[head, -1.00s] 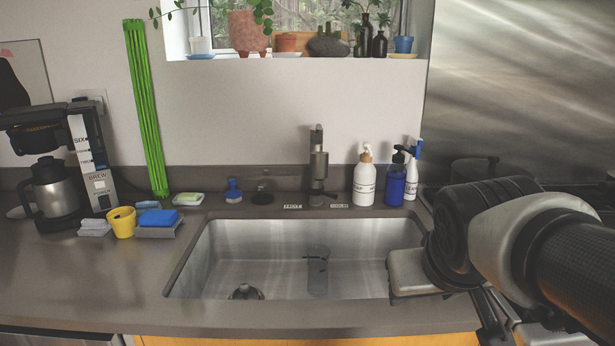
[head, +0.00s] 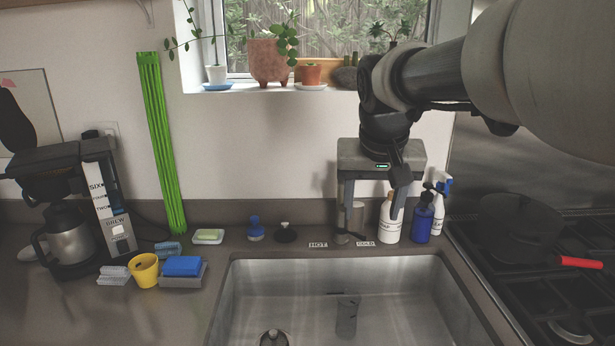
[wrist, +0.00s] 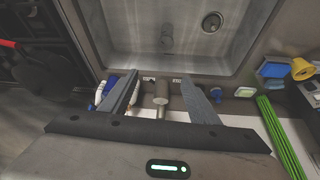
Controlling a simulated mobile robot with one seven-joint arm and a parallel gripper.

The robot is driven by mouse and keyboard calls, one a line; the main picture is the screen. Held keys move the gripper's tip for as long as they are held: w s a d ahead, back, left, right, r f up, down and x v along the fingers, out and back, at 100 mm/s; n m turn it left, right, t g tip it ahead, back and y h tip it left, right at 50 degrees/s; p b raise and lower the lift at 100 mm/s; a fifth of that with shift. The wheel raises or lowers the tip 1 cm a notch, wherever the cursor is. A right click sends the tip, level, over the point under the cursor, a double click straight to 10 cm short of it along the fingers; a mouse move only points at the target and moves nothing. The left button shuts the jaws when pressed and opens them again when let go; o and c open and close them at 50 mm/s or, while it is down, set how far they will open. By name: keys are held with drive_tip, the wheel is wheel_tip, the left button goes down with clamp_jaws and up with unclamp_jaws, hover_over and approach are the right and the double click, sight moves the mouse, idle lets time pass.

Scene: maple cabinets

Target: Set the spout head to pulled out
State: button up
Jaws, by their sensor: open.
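The faucet (head: 357,218) stands behind the sink's back rim, largely hidden behind my gripper in the head view. In the wrist view the grey faucet with its spout head (wrist: 161,92) shows between my two fingers, with gaps on both sides. My gripper (head: 372,220) is open and points down at the faucet from above. Its fingers also show spread in the wrist view (wrist: 160,78). I cannot tell where the spout head joins the body or whether it is pulled out.
A soap bottle (head: 390,222), a blue bottle (head: 422,222) and a spray bottle (head: 439,208) stand close to the right of the faucet. The sink (head: 300,285) is in front. A stove is at right.

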wheel_tip(320, 180, up, 5)
drive_tip(key=p, duration=0.5)
hover_over(354, 210)
drive_tip(key=s+a, duration=0.1)
drive_tip(key=s, duration=0.4)
drive_tip(key=shift+m, duration=0.4)
drive_tip(key=p+x, duration=0.1)
drive_tip(key=x, duration=1.6)
drive_tip(key=shift+w+d+f, duration=0.1)
drive_tip(key=shift+d+f, duration=0.05)
drive_tip(key=shift+f, duration=0.1)
